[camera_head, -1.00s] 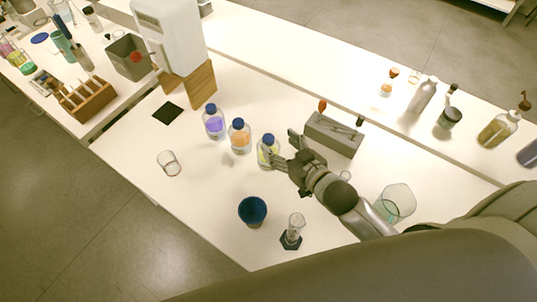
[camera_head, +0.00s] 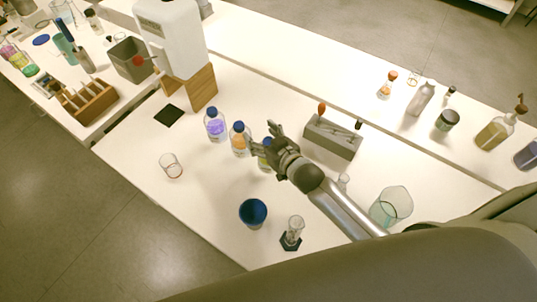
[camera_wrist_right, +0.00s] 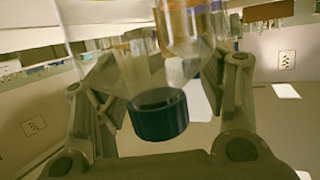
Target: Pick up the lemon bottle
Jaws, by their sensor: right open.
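The lemon bottle, with pale yellow liquid and a blue cap, is the right one of three bottles on the table. In the head view only part of the lemon bottle (camera_head: 264,162) shows beside my right gripper (camera_head: 262,136), which hides much of it. In the right wrist view, a clear bottle with a dark blue cap (camera_wrist_right: 160,117) sits between the spread fingers of my right gripper (camera_wrist_right: 170,85). Gaps remain beside the cap, so the gripper is open. My left gripper is not in view.
An orange bottle (camera_head: 239,138) stands close left of the gripper, and a purple bottle (camera_head: 215,125) further left. A grey rack (camera_head: 332,140) stands to the right. A blue bowl (camera_head: 253,212), glass cylinder (camera_head: 294,230) and beaker (camera_head: 391,208) stand nearer. The table's left front is mostly clear.

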